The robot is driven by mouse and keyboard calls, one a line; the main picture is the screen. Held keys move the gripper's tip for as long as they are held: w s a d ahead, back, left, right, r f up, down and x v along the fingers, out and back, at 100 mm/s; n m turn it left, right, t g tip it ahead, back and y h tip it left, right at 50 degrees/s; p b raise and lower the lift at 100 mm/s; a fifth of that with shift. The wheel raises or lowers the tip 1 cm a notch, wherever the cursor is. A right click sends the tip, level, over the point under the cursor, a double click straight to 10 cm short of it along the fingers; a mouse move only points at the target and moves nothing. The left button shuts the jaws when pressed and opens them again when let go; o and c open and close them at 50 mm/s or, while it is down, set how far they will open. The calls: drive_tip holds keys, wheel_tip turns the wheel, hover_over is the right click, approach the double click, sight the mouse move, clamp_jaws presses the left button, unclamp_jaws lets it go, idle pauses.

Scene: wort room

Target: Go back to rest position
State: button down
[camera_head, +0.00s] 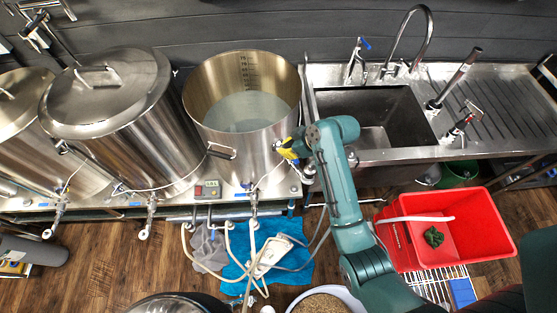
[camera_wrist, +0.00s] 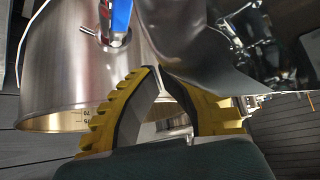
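My gripper (camera_head: 287,151) is at the right outer side of the open steel kettle (camera_head: 228,147), close to its wall, at the end of my green arm. In the wrist view, the yellow ridged fingers of my gripper (camera_wrist: 156,70) come together at their tips, and I see nothing held between them. The kettle (camera_wrist: 75,75) fills the left of that view, with scale marks near its rim. From these views I cannot tell whether the fingers touch the kettle.
Two lidded kettles (camera_head: 108,92) stand to the left. A steel sink (camera_head: 375,104) with a tall faucet (camera_head: 428,38) is at the right. A red crate (camera_head: 490,230), a blue cloth (camera_head: 293,276) and hoses (camera_head: 228,250) lie below. A grain bucket (camera_head: 320,303) is at the bottom.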

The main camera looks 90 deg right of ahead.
drive_tip(key=shift+s+d+r, duration=0.25)
drive_tip(key=shift+s+r, duration=0.1)
drive_tip(key=shift+r, duration=0.2)
drive_tip(key=shift+s+d+r, duration=0.2)
drive_tip(key=shift+s+r, duration=0.15)
drive_tip(key=shift+r, duration=0.15)
